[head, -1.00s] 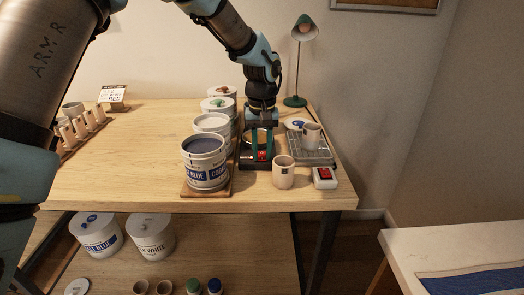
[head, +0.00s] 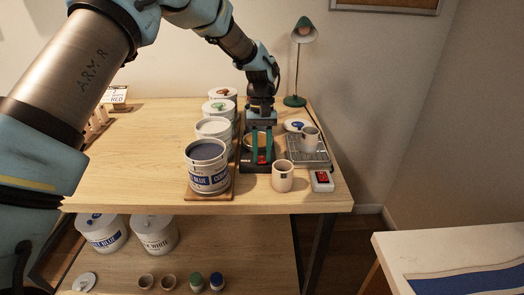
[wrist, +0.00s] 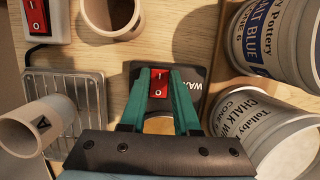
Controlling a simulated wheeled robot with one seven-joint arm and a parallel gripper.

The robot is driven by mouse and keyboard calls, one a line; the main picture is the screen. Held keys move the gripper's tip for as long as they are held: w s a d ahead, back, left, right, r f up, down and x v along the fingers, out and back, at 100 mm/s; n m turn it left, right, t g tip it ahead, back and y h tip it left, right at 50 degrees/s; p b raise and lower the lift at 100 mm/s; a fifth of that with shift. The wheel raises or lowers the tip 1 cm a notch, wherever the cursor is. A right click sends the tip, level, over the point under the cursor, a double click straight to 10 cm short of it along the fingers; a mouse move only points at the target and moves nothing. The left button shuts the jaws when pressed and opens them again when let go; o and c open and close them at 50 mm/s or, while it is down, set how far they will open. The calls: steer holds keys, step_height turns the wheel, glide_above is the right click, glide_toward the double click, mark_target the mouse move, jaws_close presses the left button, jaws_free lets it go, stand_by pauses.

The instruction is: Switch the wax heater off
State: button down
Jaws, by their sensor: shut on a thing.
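The wax heater (head: 247,163) is a low black unit near the right end of the table, with a red rocker switch (wrist: 159,83) on its front. The switch carries a white "I" and "O"; I cannot tell which side is pressed. A round tan-coloured part of the heater (head: 250,140) shows behind my gripper. My gripper (wrist: 160,73) points down at the heater, its teal fingers closed around the red switch, one on each side. In the head view my gripper (head: 262,155) hides part of the heater.
Labelled cans (head: 208,178) stand in a row close left of the heater. A beige cup (head: 282,178) stands close at its front right. A white box with another red switch (head: 321,181) is at the table edge. A wire rack (head: 313,155) with a mug (head: 308,139) is to the right.

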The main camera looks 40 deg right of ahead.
mark_target(262, 156)
steer(key=c, duration=0.6)
jaws_free()
steer(key=shift+c, duration=0.2)
steer(key=b+v, duration=0.3)
steer(key=v, duration=0.8)
steer(key=shift+f, duration=0.1)
